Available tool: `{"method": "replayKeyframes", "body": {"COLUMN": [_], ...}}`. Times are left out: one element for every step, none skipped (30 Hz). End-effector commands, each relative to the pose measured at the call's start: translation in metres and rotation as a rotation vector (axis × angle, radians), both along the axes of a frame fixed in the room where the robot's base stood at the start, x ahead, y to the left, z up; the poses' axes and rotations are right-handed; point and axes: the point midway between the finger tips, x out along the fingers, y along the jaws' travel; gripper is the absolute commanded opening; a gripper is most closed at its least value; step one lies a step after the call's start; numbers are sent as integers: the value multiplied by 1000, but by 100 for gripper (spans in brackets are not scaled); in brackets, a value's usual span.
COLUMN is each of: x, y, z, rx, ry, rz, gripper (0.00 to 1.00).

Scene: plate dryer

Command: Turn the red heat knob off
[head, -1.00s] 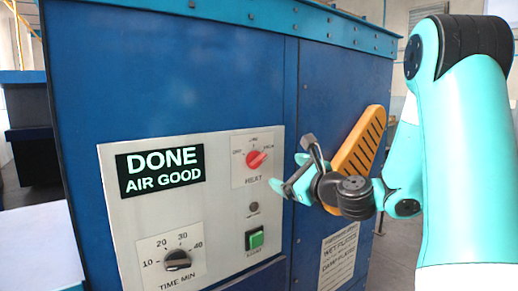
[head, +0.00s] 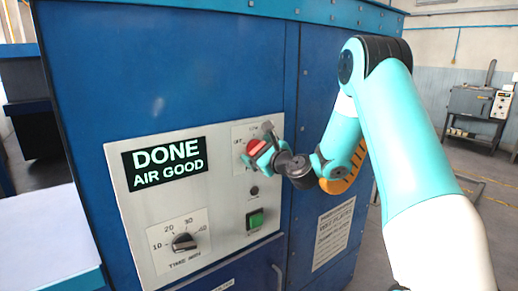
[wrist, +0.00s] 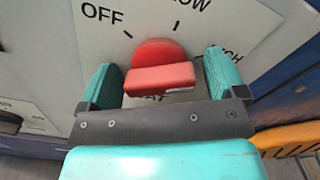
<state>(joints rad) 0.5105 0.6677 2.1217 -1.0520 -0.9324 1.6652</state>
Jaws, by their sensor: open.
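The red heat knob (head: 257,147) is on the grey control panel (head: 130,215), partly hidden by my gripper in the head view. In the wrist view the knob (wrist: 158,75) shows a raised bar lying nearly level, its right end toward the HIGH mark. OFF is at its upper left and LOW at its upper right. My gripper (wrist: 163,72) is open, with one teal finger on each side of the knob. A gap shows on both sides, so the fingers look apart from it.
The display (head: 164,164) reads DONE, AIR GOOD. Below are the time knob (head: 185,242), a small dark button (head: 254,190) and a green start button (head: 255,219). An orange handle (head: 340,185) sits right of the panel, partly behind my arm.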

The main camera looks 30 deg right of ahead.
Motion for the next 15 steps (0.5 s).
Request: {"method": "replayKeyframes", "body": {"x": [0,0,0,0,0,0,0,0,0,0,0,0,0,0,0], "y": [0,0,0,0,0,0,0,0,0,0,0,0,0,0,0], "z": [0,0,0,0,0,0,0,0,0,0,0,0,0,0,0], "rx": [0,0,0,0,0,0,0,0,0,0,0,-1,-3,-5,-10], "ry": [0,0,0,0,0,0,0,0,0,0,0,0,0,0,0], "rz": [0,0,0,0,0,0,0,0,0,0,0,0,0,0,0], "gripper": [89,89,80,73,66,57,50,43,40,40,40,40,40,40,40]}}
